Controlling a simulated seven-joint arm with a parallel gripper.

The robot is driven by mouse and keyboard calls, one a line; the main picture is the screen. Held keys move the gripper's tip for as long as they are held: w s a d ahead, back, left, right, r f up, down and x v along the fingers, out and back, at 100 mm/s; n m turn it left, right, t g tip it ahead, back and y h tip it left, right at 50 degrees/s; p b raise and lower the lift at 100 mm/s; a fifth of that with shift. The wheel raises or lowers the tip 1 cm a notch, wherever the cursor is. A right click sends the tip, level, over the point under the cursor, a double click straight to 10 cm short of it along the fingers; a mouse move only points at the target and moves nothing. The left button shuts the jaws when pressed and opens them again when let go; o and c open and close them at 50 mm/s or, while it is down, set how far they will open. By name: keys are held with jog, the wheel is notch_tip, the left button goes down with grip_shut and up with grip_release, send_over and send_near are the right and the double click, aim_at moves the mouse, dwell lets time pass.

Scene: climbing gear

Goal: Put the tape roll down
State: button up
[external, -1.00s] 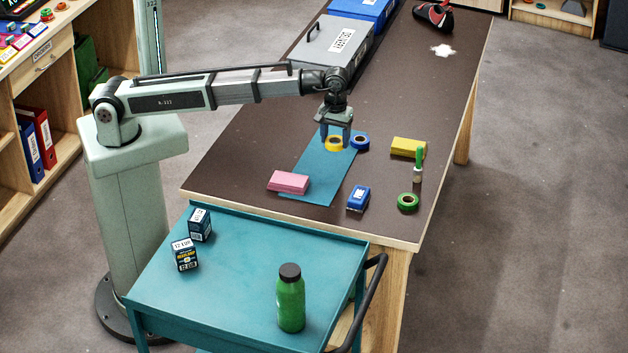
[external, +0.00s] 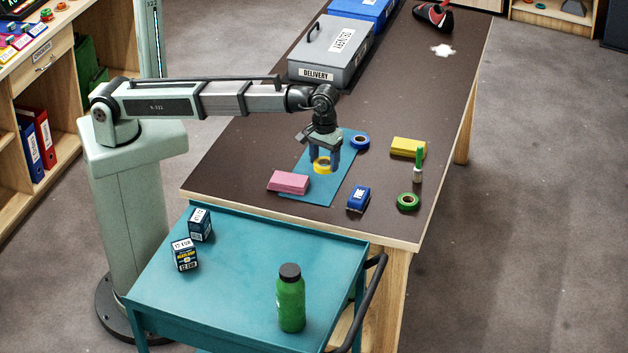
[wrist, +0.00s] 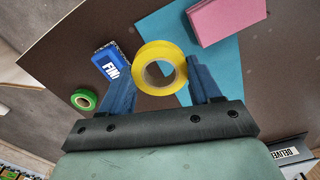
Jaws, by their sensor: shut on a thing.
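The yellow tape roll (external: 322,165) is between the fingers of my gripper (external: 324,160), over the blue mat (external: 318,194). In the wrist view the yellow roll (wrist: 159,67) sits between the two fingertips of my gripper (wrist: 160,82), with its hole facing the camera. My gripper is shut on it. The roll seems a little above the mat, but the gap is hard to judge. A blue tape roll (external: 360,142) lies at the mat's upper right edge. A green tape roll (external: 408,201) lies on the table at right.
A pink block (external: 288,182) lies on the mat's left edge. A blue box (external: 358,198), a yellow block (external: 408,146) and a green-topped tube (external: 418,163) stand right of the mat. A grey case (external: 328,50) is at the back. The mat's near part is bare.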

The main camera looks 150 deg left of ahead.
jog(key=w+d+r+m, duration=0.1)
jog(key=w+d+m, duration=0.1)
jog(key=w+d, duration=0.75)
jog(key=w+d+m, duration=0.2)
jog(key=w+d, duration=0.4)
jog(key=d, duration=0.6)
notch_tip(320, 180, up, 2)
jog(key=m, duration=0.5)
send_over(204, 293)
jog(key=shift+f, duration=4.65)
jog(key=shift+f, duration=0.1)
jog(key=o, duration=1)
notch_tip(204, 293, up, 12)
jog(key=shift+r, duration=0.15)
